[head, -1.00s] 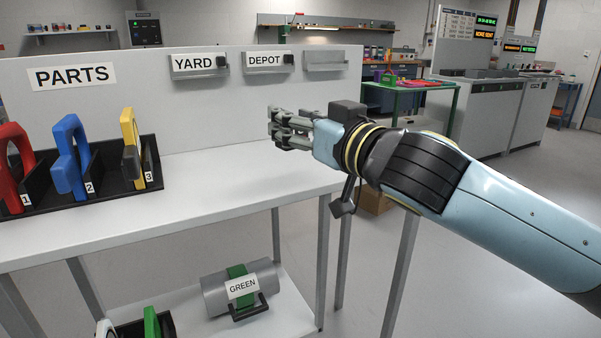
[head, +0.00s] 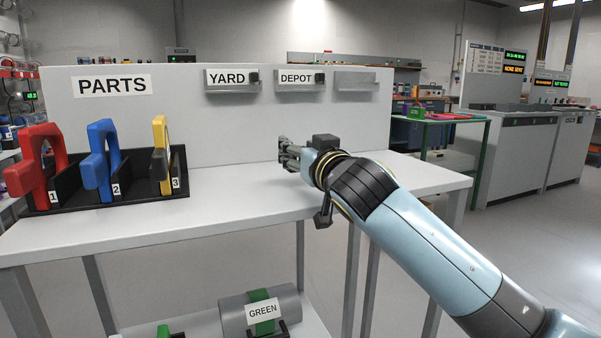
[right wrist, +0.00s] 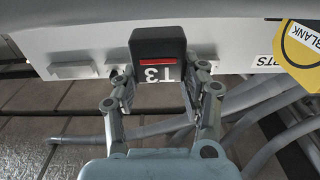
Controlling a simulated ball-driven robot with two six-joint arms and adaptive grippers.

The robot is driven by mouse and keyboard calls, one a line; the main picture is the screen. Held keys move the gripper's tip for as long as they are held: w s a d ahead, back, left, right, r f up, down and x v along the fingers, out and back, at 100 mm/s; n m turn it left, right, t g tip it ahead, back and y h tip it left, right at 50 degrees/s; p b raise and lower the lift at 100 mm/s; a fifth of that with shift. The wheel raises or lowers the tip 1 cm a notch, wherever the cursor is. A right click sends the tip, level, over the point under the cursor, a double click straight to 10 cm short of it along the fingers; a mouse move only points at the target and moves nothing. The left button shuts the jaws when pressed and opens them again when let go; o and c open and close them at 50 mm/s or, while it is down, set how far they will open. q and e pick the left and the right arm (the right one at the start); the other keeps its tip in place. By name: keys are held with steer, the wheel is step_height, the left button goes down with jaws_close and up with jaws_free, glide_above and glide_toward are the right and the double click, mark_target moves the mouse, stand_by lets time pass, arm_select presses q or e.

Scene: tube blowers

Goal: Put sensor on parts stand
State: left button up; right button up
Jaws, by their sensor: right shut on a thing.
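My right gripper (head: 284,155) is over the table of the parts stand (head: 225,195), below the DEPOT label. In the right wrist view, my right gripper (right wrist: 158,103) has its fingers on either side of a black block (right wrist: 157,45) marked T3 with a red stripe, and is shut on it; this looks like the sensor. The stand's back panel carries a PARTS sign (head: 112,85), YARD and DEPOT holders (head: 232,79), each with a small black block, and an unlabelled holder (head: 355,82) that looks empty. My left gripper is out of view.
A black rack (head: 120,193) at the table's left holds red (head: 38,165), blue (head: 102,160) and yellow (head: 160,155) handled parts. A grey cylinder with a GREEN label (head: 263,311) lies on the lower shelf. The tabletop's middle and right are clear.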

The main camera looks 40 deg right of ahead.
step_height(320, 180, down, 3)
steer(key=shift+f+b, duration=0.2)
steer(key=shift+b, duration=0.45)
steer(key=shift+f, duration=0.2)
steer(key=shift+r, duration=0.1)
steer(key=o, duration=1.2)
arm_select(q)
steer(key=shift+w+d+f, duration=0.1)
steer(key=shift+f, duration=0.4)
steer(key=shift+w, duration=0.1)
arm_select(e)
steer(key=v, duration=1.2)
steer(key=shift+r, duration=0.15)
